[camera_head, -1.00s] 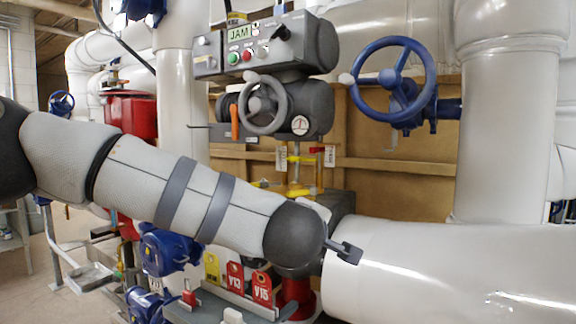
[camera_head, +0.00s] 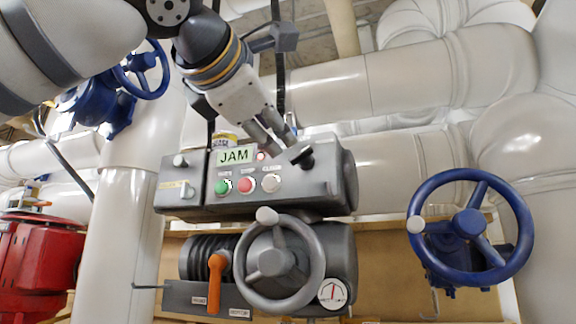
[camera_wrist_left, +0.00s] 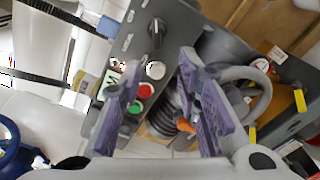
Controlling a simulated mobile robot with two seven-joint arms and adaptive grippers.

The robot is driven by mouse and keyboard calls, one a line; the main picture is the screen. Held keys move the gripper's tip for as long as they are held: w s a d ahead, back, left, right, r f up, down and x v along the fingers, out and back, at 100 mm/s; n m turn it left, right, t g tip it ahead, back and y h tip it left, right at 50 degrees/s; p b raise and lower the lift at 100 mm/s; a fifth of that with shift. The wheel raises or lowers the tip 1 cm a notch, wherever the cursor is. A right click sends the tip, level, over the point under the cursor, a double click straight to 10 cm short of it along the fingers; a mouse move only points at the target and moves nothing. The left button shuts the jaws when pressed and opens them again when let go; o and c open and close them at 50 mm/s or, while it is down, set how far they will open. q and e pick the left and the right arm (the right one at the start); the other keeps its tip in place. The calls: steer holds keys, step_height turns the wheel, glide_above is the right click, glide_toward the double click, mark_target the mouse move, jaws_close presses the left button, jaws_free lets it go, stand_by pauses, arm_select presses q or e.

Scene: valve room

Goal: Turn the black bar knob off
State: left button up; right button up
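The black bar knob (camera_head: 301,156) sits on the right of the grey control box (camera_head: 330,190), beside the JAM label and the push buttons. It also shows in the left wrist view (camera_wrist_left: 157,33), beyond the fingers, with its bar running roughly up and down the picture. My left gripper (camera_head: 284,145) reaches down from above, with its fingertips close to the knob in the head view. In the left wrist view its two purple fingers (camera_wrist_left: 158,105) are apart with nothing between them. Contact with the knob cannot be told. My right gripper is not in view.
Green (camera_head: 222,187), red (camera_head: 244,185) and white (camera_head: 271,182) buttons lie left of the knob. Below are a grey handwheel (camera_head: 316,262) and an orange lever (camera_head: 216,280). A blue valve wheel (camera_head: 412,226) stands at right. A black cable (camera_head: 279,60) hangs behind the box.

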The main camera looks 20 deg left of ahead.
mark_target(299, 153)
arm_select(q)
steer(key=w, duration=0.7)
steer(key=w+d, duration=0.1)
steer(key=w, duration=0.3)
steer(key=shift+w+r, duration=0.2)
steer(key=shift+r, duration=0.2)
steer(key=shift+a, duration=0.1)
jaws_close()
